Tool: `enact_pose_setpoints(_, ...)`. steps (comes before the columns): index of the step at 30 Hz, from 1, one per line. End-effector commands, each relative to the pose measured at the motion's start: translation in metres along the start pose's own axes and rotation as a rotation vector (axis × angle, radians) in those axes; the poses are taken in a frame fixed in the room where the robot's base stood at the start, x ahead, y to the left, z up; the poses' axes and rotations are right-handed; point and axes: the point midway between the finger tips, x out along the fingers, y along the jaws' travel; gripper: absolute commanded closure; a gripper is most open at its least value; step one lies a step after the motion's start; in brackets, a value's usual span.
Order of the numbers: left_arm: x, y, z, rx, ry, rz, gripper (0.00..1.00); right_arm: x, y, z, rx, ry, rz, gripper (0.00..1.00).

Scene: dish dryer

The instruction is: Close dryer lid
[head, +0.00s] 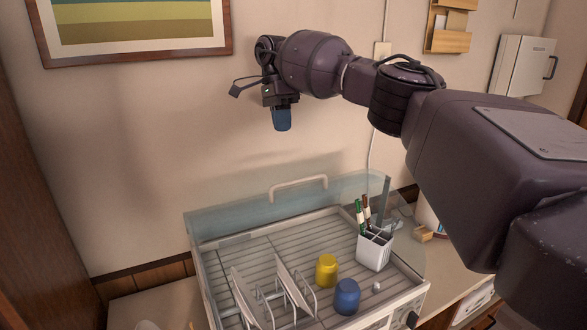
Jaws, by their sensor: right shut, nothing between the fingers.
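The dish dryer (414,296) stands on the counter with its rack exposed from above. Its clear lid (240,211) is raised at the rear of the dryer, against the wall side. A pale handle (298,187) sits along the lid's upper edge. My right gripper (281,120) points downward above and behind the handle, with blue fingertips shut and empty. A gap shows between it and the handle, so it touches nothing. My left gripper is out of view.
Plates (293,283) stand in the rack beside a yellow cup (326,271), a blue cup (347,296) and a white utensil holder (374,250). A framed picture (140,52) hangs upper left. A wooden cabinet side (35,220) stands at left.

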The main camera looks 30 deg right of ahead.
Motion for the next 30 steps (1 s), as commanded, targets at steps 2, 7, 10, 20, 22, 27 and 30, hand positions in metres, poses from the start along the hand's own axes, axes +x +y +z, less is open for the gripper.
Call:
enact_pose_setpoints(2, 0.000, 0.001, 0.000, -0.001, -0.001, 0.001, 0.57, 0.011, 0.000, 0.000, -0.003, 0.000, 0.002, 1.00)
enact_pose_setpoints(7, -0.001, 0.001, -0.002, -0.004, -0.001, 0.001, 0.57, 0.039, 0.001, 0.000, -0.002, -0.001, 0.003, 1.00)
enact_pose_setpoints(10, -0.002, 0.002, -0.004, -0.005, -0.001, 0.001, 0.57, 0.057, 0.001, 0.000, 0.000, -0.001, 0.002, 1.00)
enact_pose_setpoints(20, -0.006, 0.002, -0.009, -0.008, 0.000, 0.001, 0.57, 0.095, 0.012, 0.000, 0.000, -0.001, -0.001, 1.00)
enact_pose_setpoints(22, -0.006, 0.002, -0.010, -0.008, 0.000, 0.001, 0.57, 0.098, 0.017, 0.000, -0.001, -0.001, -0.001, 1.00)
enact_pose_setpoints(27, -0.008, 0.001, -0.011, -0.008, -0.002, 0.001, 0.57, 0.104, 0.028, 0.001, 0.000, -0.002, -0.001, 1.00)
enact_pose_setpoints(30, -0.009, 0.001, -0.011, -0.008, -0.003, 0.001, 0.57, 0.107, 0.032, 0.001, 0.000, -0.002, -0.001, 1.00)
